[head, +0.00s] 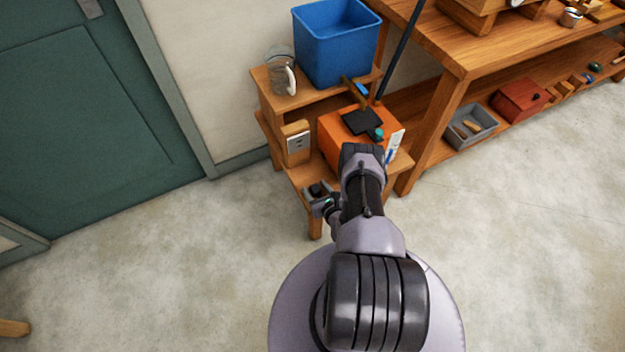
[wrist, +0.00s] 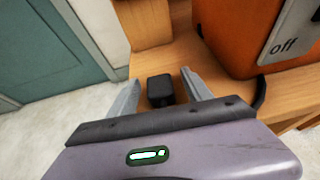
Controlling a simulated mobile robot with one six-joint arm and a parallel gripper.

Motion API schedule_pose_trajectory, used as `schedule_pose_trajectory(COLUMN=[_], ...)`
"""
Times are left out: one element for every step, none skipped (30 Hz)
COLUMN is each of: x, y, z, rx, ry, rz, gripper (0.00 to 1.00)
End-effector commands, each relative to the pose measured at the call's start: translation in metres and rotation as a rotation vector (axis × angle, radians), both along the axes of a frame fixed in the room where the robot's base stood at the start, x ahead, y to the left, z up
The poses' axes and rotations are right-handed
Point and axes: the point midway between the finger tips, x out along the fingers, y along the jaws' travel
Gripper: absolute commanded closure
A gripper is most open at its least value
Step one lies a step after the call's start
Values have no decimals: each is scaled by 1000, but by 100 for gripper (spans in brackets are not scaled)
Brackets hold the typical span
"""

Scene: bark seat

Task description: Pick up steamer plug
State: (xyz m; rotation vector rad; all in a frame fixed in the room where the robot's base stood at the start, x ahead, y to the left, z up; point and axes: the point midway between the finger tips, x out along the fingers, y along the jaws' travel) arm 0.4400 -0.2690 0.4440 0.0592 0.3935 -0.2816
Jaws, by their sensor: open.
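A small black block, which looks like the steamer plug (wrist: 160,91), sits on the wooden shelf surface. In the wrist view it lies between the two grey fingers of my gripper (wrist: 161,80). The fingers are open, one on each side of the block, with a gap visible on both sides. In the head view my gripper (head: 322,202) is at the front left corner of the low wooden stand, and the dark block (head: 318,189) shows beside it. The orange box (wrist: 225,35), with a grey "off" plate, stands to the right of the fingers.
A black cord end (wrist: 260,92) lies by the orange box. A wooden block with a socket plate (head: 298,142) stands behind the gripper. A blue bin (head: 335,45) and a glass jug (head: 281,75) are on the upper step.

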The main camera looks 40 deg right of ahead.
Motion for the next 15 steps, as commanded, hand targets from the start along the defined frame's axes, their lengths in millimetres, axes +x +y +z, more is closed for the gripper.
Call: schedule_pose_trajectory(x=[0, 0, 0, 0, 0, 0, 0, 0, 0, 0, 0, 0, 0, 0, 0], y=[1, 1, 1, 1, 1, 1, 0, 0, 0, 0, 0, 0, 0, 0, 0], z=[-2, -1, -1, -1, -1, -1, -1, -1, -1, -1, -1, -1, -1, -1, -1], rx=[0, 0, 0, 0, 0, 0, 0, 0, 0, 0, 0, 0, 0, 0, 0], ry=[1, 0, 0, 0, 0, 0, 0, 0, 0, 0, 0, 0, 0, 0, 0], rz=[0, 0, -1, -1, -1, -1, -1, -1, -1, -1, -1, -1, -1, -1, -1], gripper=[42, 42, 42, 42, 42, 46, 52, 57, 65, 71, 77, 85, 91, 97, 100])
